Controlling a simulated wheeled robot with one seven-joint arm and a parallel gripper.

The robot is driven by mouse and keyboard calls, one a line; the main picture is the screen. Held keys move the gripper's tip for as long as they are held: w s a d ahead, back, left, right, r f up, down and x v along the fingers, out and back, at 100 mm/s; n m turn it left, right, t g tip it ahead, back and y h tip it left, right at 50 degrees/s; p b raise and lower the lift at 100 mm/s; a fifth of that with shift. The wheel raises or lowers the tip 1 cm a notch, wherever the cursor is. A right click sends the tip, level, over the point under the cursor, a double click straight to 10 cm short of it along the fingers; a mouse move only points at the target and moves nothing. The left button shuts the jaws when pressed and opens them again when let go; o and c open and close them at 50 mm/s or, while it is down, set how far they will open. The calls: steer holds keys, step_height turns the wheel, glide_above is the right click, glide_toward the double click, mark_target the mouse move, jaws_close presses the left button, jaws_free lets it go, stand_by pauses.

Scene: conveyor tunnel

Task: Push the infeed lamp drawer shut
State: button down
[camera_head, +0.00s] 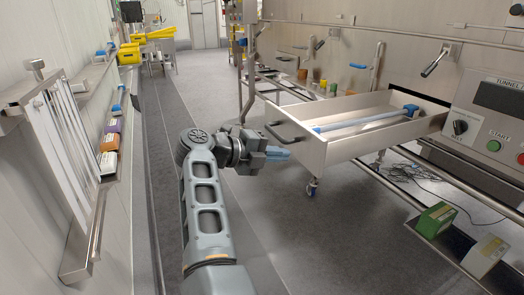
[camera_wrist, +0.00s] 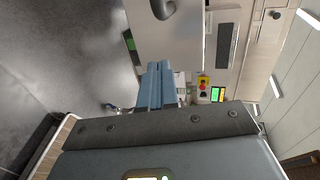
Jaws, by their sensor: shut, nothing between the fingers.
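A long lamp with a blue end lies inside (camera_head: 362,122). My gripper (camera_head: 288,154) has blue fingers, closed together and empty, just left of the drawer front and below the handle. I cannot tell whether the fingertips touch the front. In the wrist view, the closed fingers (camera_wrist: 157,84) point at a pale panel (camera_wrist: 172,42), apparently the drawer front, with a dark curved handle (camera_wrist: 162,8).
A control panel (camera_head: 490,122) with a green button stands right of the drawer. Green (camera_head: 436,219) and pale (camera_head: 485,256) boxes sit on a lower shelf. Loose cables lie below. A wall rack (camera_head: 60,165) and shelves line the left. The grey floor between is clear.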

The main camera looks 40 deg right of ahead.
mark_target(310, 151)
steer(key=shift+r+p+x, duration=0.15)
steer(key=shift+r+x, duration=0.05)
steer(key=shift+x, duration=0.75)
steer(key=shift+r+p+x, duration=0.1)
steer(key=shift+r+x, duration=0.1)
steer(key=shift+x, duration=0.75)
steer(key=shift+r+p+x, duration=0.15)
steer(key=shift+r+x, duration=0.1)
steer(key=shift+x, duration=0.7)
steer(key=shift+d, duration=0.3)
